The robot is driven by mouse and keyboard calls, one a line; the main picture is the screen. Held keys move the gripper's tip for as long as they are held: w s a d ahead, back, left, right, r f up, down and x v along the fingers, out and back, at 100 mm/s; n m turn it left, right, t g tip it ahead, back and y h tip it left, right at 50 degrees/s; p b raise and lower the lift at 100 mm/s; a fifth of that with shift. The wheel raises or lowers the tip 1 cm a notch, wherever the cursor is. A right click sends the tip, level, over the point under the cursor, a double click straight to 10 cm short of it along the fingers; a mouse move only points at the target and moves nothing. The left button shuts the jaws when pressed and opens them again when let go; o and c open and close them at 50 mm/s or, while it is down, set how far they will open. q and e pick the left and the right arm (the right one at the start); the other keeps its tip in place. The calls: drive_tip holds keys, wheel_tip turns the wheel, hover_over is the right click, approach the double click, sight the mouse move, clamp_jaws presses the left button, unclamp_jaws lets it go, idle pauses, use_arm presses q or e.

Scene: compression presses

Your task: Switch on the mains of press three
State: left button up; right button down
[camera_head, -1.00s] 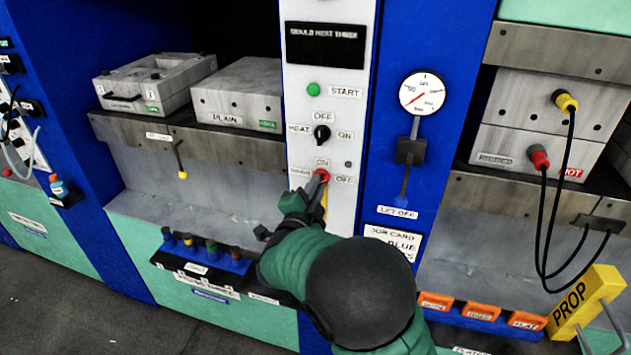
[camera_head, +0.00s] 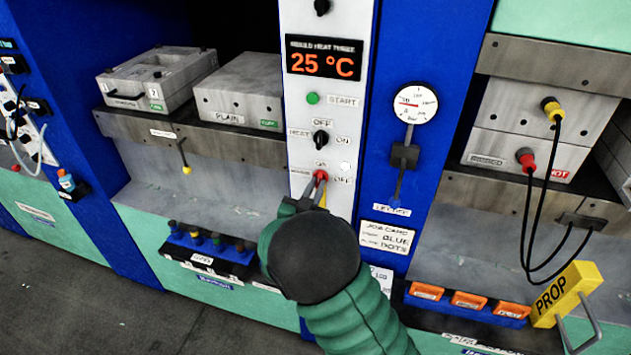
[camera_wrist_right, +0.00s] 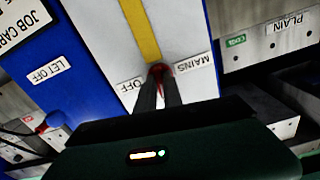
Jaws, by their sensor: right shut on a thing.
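The white panel of press three (camera_head: 300,110) stands in the middle of the head view. Its display (camera_head: 325,60) is lit and reads 25 °C in orange under "Mould heat three". The red mains switch (camera_head: 321,175) is low on this panel, with ON above it and OFF at its right. My right gripper (camera_head: 318,185) is shut on the red mains switch. In the right wrist view the switch (camera_wrist_right: 161,69) is between the fingertips (camera_wrist_right: 159,84) and partly hidden. My left gripper is not in view.
Above the switch are the black heat knob (camera_head: 321,137) and the green start button (camera_head: 313,98). A pressure gauge (camera_head: 415,103) and a lever (camera_head: 404,155) are on the blue column to the right. A yellow prop block (camera_head: 565,292) stands at the lower right.

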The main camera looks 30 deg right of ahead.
drive_tip(key=shift+n+p, duration=0.45)
drive_tip(key=shift+n, duration=0.25)
drive_tip(key=shift+f, duration=0.1)
drive_tip(key=c, duration=1.5)
unclamp_jaws()
